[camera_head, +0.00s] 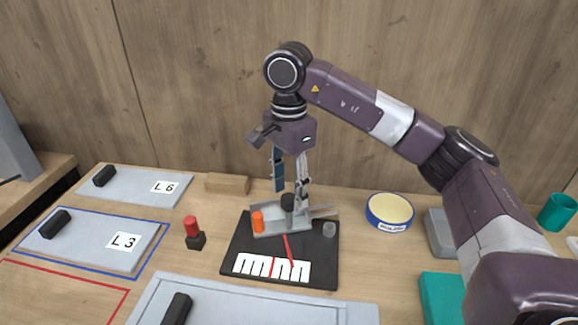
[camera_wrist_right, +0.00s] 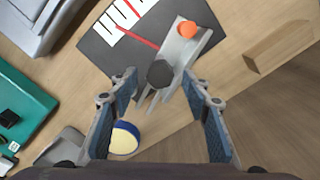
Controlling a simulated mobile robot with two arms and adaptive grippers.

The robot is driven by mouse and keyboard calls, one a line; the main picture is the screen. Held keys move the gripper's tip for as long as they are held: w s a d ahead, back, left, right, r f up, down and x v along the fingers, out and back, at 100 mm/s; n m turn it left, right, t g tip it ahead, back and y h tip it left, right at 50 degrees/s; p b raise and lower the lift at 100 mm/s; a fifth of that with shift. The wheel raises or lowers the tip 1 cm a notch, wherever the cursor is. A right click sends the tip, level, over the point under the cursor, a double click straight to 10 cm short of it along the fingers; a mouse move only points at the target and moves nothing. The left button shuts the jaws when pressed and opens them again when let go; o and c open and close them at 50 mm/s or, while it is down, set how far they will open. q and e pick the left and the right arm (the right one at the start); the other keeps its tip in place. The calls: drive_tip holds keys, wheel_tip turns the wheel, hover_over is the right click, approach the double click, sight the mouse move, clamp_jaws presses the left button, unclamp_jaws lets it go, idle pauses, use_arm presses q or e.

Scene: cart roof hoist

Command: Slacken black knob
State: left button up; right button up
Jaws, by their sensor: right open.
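The black knob (camera_head: 288,203) stands upright on a grey bracket (camera_head: 268,230) on a black board (camera_head: 232,262). In the right wrist view the knob (camera_wrist_right: 160,73) shows from above as a dark round top. My right gripper (camera_head: 290,188) points down over it and is open. In the wrist view its two fingers (camera_wrist_right: 158,84) lie on either side of the knob, with a gap visible on each side. An orange knob (camera_head: 257,221) stands on the same bracket, left of the black one. My left gripper is not in view.
A red-topped post (camera_head: 192,232) stands to the left, a blue-and-yellow round tin (camera_head: 390,211) to the right. A wooden block (camera_head: 227,183) lies behind. Grey panels (camera_head: 95,241) lie at left.

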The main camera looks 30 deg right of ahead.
wheel_tip(320, 180, up, 9)
idle(0.4)
drive_tip(key=shift+s+a, duration=0.1)
idle(0.4)
